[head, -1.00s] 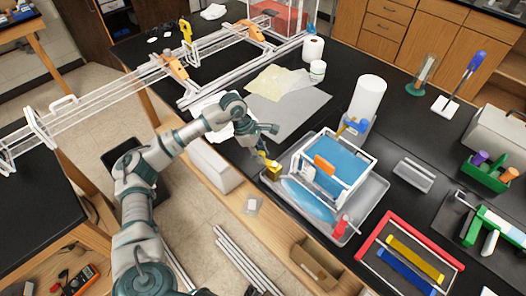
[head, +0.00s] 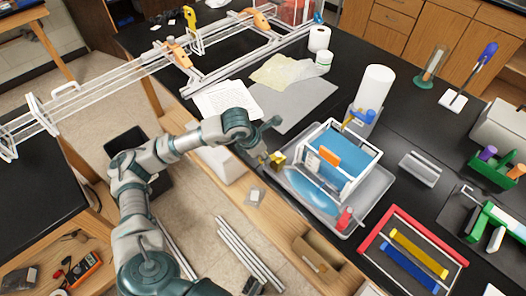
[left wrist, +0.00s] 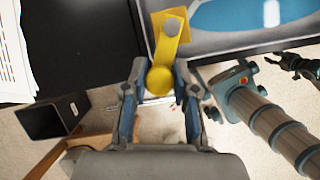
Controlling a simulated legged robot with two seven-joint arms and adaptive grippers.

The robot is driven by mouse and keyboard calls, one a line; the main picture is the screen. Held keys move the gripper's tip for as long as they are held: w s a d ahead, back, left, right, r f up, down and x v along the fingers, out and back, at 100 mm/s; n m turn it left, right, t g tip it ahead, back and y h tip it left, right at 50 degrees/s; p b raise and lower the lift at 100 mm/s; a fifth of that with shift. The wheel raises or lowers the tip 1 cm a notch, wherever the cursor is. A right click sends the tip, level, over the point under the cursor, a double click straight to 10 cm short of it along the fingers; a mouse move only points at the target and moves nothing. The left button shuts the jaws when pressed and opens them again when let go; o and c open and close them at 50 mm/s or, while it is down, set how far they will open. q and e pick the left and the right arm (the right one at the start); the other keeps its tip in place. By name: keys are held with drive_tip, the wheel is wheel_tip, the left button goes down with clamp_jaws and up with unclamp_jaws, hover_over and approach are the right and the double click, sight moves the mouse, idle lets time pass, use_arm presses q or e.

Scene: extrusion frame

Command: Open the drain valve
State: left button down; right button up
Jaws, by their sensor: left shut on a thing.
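The drain valve (head: 278,158) is a small yellow block at the left corner of the grey tray (head: 375,191). In the left wrist view, its yellow lever (left wrist: 163,62) runs from a grey pivot on the yellow block (left wrist: 170,22) to a round end. My left gripper (head: 264,160) is beside the valve, over the bench's front edge. In the left wrist view, my left gripper (left wrist: 160,88) has its fingers on both sides of the lever's round end and is shut on it. A dark claw at the right of that view may be my right gripper; its state is unclear.
A white-framed tank (head: 352,152) with blue contents stands in the tray, beside a blue pool. A red-capped bottle (head: 345,218) stands at the tray's front. Papers (head: 228,98) and a grey mat (head: 300,105) lie behind my left arm. A white roll (head: 373,90) stands behind the tank.

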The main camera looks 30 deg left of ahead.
use_arm(q)
drive_tip(key=shift+s+d+n, duration=0.2)
drive_tip(key=shift+d+n, duration=0.05)
drive_tip(key=shift+n, duration=0.35)
use_arm(e)
drive_tip(key=shift+w+r, duration=0.45)
drive_tip(key=shift+w, duration=0.05)
drive_tip(key=shift+w+r, duration=0.1)
use_arm(q)
drive_tip(key=c, duration=0.9)
unclamp_jaws()
drive_tip(key=shift+y, duration=0.3)
use_arm(e)
drive_tip(key=shift+s, duration=0.2)
drive_tip(key=shift+s, duration=0.1)
use_arm(q)
drive_tip(key=v, duration=1.1)
drive_tip(key=shift+s+a+r, duration=0.15)
drive_tip(key=shift+s+r, duration=0.1)
drive_tip(key=shift+r, duration=0.1)
use_arm(e)
drive_tip(key=shift+w, duration=0.2)
